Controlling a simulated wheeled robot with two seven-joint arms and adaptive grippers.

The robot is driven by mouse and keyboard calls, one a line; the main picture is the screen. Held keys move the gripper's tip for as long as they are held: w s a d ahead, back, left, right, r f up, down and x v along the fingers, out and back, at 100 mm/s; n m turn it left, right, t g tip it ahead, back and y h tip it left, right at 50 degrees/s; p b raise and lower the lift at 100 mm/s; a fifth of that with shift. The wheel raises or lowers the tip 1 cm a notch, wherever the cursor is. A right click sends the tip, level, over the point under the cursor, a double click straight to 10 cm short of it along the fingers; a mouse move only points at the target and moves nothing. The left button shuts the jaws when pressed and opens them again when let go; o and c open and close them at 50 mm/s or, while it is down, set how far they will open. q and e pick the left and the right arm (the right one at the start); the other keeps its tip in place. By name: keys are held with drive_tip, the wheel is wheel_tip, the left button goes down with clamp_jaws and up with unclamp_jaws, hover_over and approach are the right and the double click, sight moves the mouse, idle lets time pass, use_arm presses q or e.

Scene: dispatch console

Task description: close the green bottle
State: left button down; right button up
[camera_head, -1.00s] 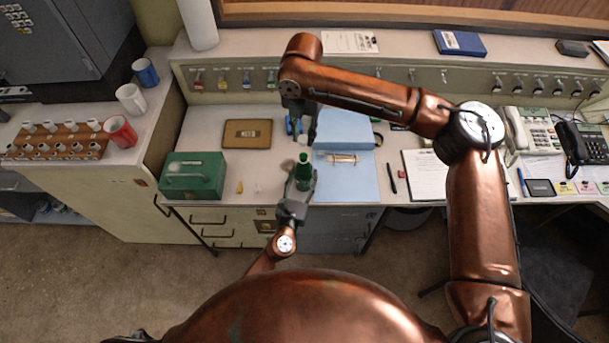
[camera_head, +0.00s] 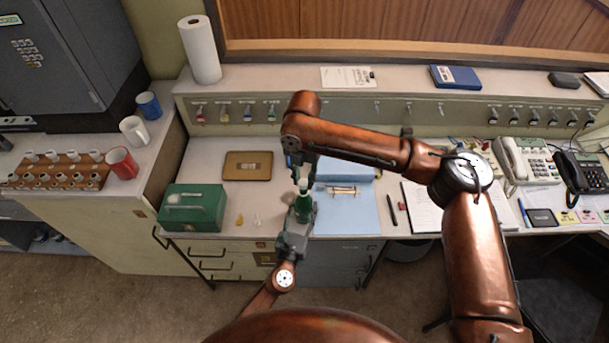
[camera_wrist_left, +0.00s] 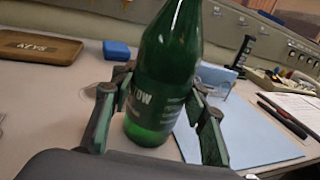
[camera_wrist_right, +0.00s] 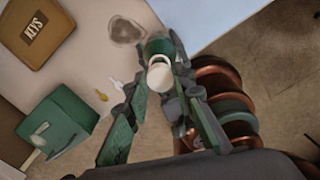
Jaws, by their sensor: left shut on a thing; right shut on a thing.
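The green bottle (camera_head: 304,206) stands near the front edge of the desk. My left gripper (camera_head: 301,214) is shut on its body, and the left wrist view shows the bottle (camera_wrist_left: 168,65) between the two fingers, close to upright. My right gripper (camera_head: 300,172) comes down from above and is shut on a white cap (camera_wrist_right: 160,76) in the right wrist view. The cap is right over the bottle's top. I cannot tell whether it touches or sits on the mouth, as the fingers and cap hide it.
A green cash box (camera_head: 192,208) and a brown keys tray (camera_head: 248,165) lie to the left. Small keys (camera_head: 240,219) lie near the cash box. Phones (camera_head: 528,160) stand far right.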

sight(303, 201)
idle(0.5)
drive_tip(key=shift+f, duration=0.85)
drive_tip(key=shift+f, duration=0.6)
